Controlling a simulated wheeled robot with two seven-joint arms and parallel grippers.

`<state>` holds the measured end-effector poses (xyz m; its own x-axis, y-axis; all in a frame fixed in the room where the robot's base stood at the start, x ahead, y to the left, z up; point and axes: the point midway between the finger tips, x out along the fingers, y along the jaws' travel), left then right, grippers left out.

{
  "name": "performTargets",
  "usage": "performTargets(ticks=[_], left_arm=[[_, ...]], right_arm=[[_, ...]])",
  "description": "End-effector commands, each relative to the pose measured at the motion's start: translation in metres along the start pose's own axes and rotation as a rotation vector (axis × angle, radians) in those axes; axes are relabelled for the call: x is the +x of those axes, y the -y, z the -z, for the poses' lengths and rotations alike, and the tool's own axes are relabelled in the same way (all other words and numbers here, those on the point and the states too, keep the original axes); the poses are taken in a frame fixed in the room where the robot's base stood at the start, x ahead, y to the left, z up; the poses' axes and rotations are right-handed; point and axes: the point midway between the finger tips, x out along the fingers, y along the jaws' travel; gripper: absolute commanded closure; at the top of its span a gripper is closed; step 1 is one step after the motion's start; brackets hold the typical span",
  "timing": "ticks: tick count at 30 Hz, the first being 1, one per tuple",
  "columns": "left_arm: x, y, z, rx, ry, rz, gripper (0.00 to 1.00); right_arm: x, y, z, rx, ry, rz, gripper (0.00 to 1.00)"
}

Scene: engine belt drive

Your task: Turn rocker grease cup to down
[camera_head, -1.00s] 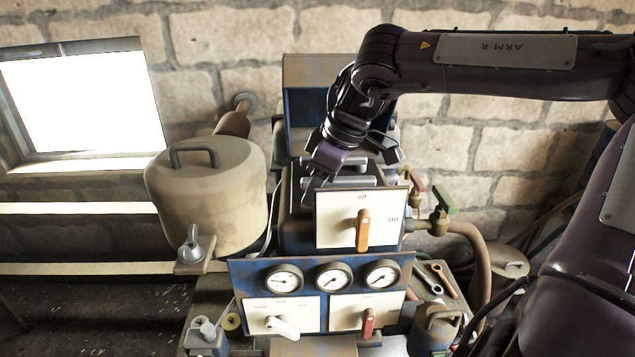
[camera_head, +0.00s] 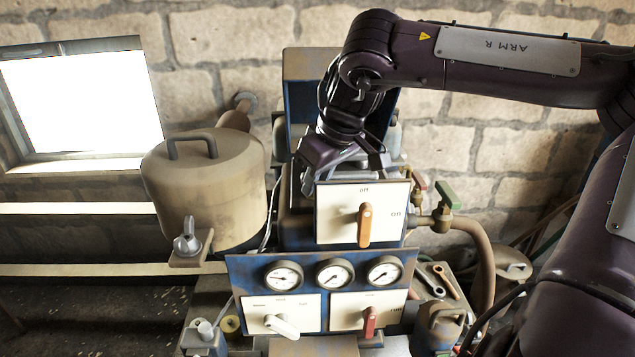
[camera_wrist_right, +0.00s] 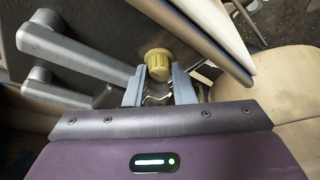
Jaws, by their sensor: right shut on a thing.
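A small yellow ribbed knob, which appears to be the rocker grease cup (camera_wrist_right: 158,66), shows in the right wrist view. My right gripper (camera_wrist_right: 157,88) has its two grey fingertips on either side of it, shut on it. In the head view my right gripper (camera_head: 310,182) is low behind the upper left corner of the white off/on panel (camera_head: 335,215). The cup cannot be made out there, and how far it is turned cannot be told. My left gripper is not in view.
Grey rocker-like bars (camera_wrist_right: 75,55) lie left of the fingers in the wrist view. The panel carries an orange lever (camera_head: 365,226). A beige tank (camera_head: 205,190) stands to the left, with gauges (camera_head: 333,273) below. A green-handled valve (camera_head: 443,205) is at right.

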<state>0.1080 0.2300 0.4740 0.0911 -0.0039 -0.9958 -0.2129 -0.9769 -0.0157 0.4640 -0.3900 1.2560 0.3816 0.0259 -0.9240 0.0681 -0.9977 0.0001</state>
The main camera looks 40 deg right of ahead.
Motion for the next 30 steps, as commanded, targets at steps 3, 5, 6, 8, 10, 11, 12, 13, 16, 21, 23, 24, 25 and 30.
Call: performTargets(ticks=[3, 5, 6, 8, 10, 11, 12, 13, 16, 21, 23, 24, 25, 30], left_arm=[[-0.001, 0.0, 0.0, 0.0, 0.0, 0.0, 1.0], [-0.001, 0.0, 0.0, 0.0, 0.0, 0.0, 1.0], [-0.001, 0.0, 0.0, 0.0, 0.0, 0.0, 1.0], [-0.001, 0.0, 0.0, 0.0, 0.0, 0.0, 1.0], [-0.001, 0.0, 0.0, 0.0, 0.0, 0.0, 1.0], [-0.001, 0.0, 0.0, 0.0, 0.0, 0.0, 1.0], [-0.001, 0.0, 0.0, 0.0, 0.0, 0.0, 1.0], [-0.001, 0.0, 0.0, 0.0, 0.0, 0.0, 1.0], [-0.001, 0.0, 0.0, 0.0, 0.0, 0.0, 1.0], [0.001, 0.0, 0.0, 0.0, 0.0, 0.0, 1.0], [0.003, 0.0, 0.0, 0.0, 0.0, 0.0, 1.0], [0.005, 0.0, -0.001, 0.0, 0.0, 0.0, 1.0], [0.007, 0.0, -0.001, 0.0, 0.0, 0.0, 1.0], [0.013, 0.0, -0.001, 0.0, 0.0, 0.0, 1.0]], right_arm=[[-0.001, 0.0, 0.001, 0.001, -0.002, 0.0, 1.0], [-0.001, 0.0, 0.001, 0.001, -0.002, 0.0, 1.0], [-0.001, 0.0, 0.001, 0.0, -0.002, 0.0, 0.76], [-0.001, 0.0, 0.001, 0.0, -0.002, 0.0, 0.69], [-0.001, 0.0, 0.001, 0.0, -0.001, 0.0, 0.59], [-0.001, 0.0, 0.001, -0.001, -0.001, 0.0, 0.56], [-0.001, 0.0, 0.001, -0.001, -0.001, 0.0, 0.56], [-0.001, 0.0, 0.001, -0.001, -0.001, 0.0, 0.56], [0.0, 0.0, 0.0, -0.001, -0.001, 0.001, 0.56], [-0.004, 0.0, 0.001, -0.002, -0.002, 0.0, 0.56], [-0.01, -0.001, 0.001, -0.002, -0.003, -0.002, 0.56], [-0.016, 0.0, 0.001, -0.002, -0.004, -0.001, 0.56], [-0.021, 0.0, 0.001, -0.002, -0.006, -0.001, 0.56], [-0.051, 0.0, 0.001, -0.001, -0.005, -0.001, 0.56]])
